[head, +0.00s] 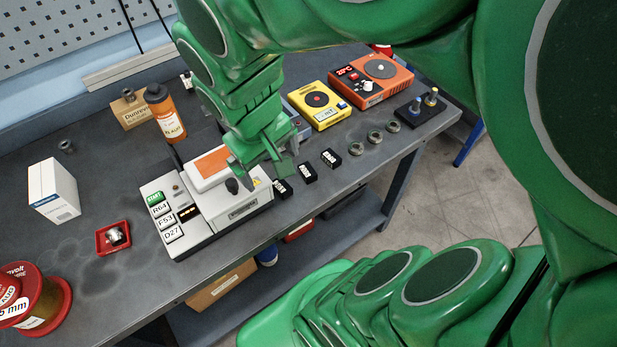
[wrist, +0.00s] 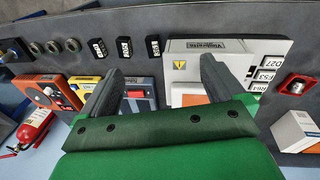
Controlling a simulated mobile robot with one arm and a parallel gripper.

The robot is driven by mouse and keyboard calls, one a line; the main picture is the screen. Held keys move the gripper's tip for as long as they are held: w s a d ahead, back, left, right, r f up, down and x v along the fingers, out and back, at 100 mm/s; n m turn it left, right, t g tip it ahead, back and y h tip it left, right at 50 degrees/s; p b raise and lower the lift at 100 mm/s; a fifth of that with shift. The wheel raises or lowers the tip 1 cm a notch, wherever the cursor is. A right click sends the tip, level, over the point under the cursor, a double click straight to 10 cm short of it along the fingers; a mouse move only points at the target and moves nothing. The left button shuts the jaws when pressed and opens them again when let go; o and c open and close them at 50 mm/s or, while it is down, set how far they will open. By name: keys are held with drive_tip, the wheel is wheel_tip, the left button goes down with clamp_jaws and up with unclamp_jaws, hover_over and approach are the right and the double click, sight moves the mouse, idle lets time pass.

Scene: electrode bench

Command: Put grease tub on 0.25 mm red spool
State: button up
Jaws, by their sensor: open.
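The red spool (head: 38,302) stands at the lower left edge of the head view, partly cut off, with a label ending in "5 mm". I cannot make out a grease tub for certain in either view. My gripper (head: 262,168) hangs over the right end of the white machine (head: 228,212) in the head view. In the wrist view my gripper (wrist: 158,72) has its two fingers wide apart with nothing between them. The machine (wrist: 228,55) lies at the right finger, and a grey device with a red switch (wrist: 136,94) shows between the fingers. The spool is outside the wrist view.
A red tray (head: 101,243) with a metal part and a white box (head: 52,190) stand left of the machine. Yellow (head: 320,106) and orange (head: 368,82) devices stand right. Bench surface near the spool is clear.

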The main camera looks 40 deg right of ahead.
drive_tip(key=s+a+r+m+g+y, duration=0.1)
drive_tip(key=s+a+g, duration=0.1)
drive_tip(key=s, duration=0.7)
drive_tip(key=shift+a+r+g+y, duration=0.15)
drive_tip(key=shift+a+g+y, duration=0.15)
drive_tip(key=shift+a, duration=0.05)
